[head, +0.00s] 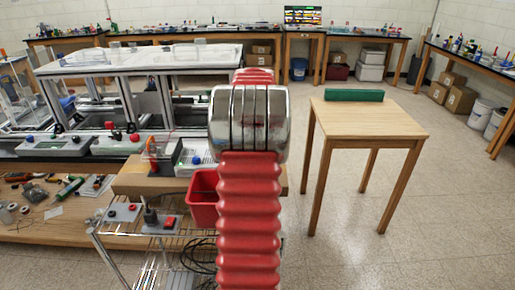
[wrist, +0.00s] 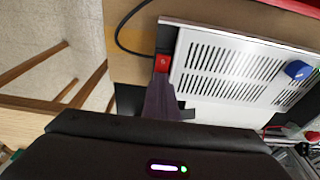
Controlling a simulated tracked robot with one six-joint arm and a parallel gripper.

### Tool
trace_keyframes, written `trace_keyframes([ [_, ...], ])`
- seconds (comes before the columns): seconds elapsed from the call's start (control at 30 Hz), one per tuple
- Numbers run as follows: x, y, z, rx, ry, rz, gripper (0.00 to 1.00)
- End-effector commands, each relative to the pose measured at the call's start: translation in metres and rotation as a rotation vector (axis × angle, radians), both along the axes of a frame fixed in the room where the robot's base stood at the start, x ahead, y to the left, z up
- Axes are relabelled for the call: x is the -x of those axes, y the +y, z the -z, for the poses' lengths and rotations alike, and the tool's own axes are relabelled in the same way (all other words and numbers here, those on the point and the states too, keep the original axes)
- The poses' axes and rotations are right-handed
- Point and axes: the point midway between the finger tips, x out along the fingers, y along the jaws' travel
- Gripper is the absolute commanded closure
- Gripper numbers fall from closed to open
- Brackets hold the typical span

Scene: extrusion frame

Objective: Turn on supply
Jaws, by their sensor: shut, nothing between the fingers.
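The supply is a pale box with a slotted top (wrist: 225,72) and a blue knob (wrist: 298,69) in the wrist view. A red rocker switch (wrist: 162,63) sits at its left end, beside a black cable. My gripper (wrist: 162,80) is shut and empty, its dark fingertips right at the lower edge of the red switch. I cannot tell whether they touch it. In the head view the supply (head: 197,152) stands on the wooden bench, partly behind my arm. My gripper is hidden there by my arm.
A red bin (head: 203,200) hangs in front of the bench near my arm. A wire cart (head: 150,232) with small switch boxes stands at front left.

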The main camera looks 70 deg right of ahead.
Motion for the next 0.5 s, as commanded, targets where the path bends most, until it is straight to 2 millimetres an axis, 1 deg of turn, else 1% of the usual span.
trace_keyframes([
  [0.03,0.0025,0.0067,0.0137,-0.026,0.009,0.002,1.0],
  [0.3,0.0071,0.0159,0.013,-0.035,0.013,0.002,1.0],
  [0.5,0.0081,0.0165,0.0134,-0.036,0.015,0.002,1.0],
])
